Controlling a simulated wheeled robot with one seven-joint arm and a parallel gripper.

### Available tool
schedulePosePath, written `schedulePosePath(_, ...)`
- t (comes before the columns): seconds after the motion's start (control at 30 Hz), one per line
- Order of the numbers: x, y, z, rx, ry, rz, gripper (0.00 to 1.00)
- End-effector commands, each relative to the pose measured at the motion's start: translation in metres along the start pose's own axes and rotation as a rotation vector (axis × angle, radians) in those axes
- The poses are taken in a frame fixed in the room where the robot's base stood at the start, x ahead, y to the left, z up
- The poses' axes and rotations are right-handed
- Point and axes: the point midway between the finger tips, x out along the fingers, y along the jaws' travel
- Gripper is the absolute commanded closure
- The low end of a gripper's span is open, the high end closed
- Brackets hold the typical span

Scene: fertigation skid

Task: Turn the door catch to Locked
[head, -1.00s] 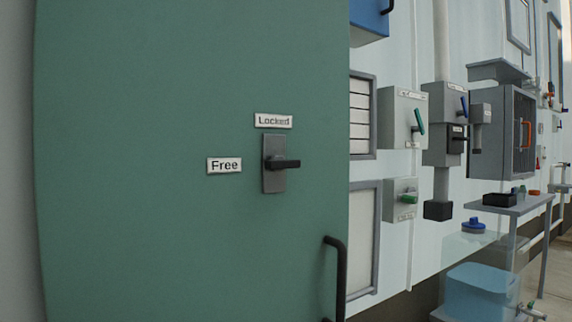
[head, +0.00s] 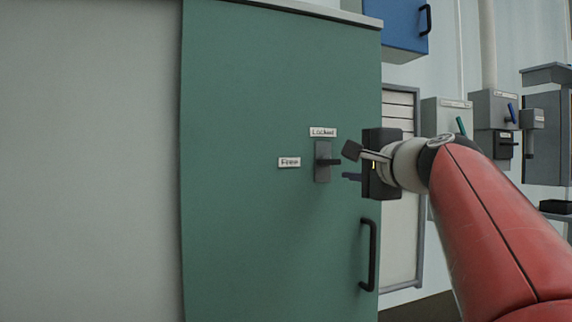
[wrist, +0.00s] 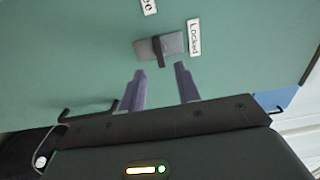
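The door catch (head: 322,173) is a grey plate with a dark lever on the green door (head: 250,230). Its lever sticks out to the right, pointing at neither label. The Locked label (head: 322,132) is above the catch and the Free label (head: 289,162) is to its left. My gripper (head: 351,164) is in front of the door, just right of the lever, open and empty. In the wrist view, the two fingers of my gripper (wrist: 159,68) are spread apart, with the lever (wrist: 158,50) ahead between their tips. I see no contact.
A black door handle (head: 371,255) stands out from the door below my gripper. To the right are a blue cabinet (head: 405,25), a louvred panel (head: 402,230) and several grey switch boxes (head: 494,108). A plain grey surface (head: 90,160) fills the left.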

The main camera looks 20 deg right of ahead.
Motion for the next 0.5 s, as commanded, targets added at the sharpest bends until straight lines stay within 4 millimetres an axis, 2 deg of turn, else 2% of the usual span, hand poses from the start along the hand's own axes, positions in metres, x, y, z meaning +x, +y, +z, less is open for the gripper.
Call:
schedulePosePath(0.3, 0.05, 0.0, 0.001, -0.001, -0.003, 0.004, 0.67)
schedulePosePath(0.5, 0.069, 0.001, 0.001, -0.002, -0.003, 0.003, 0.67)
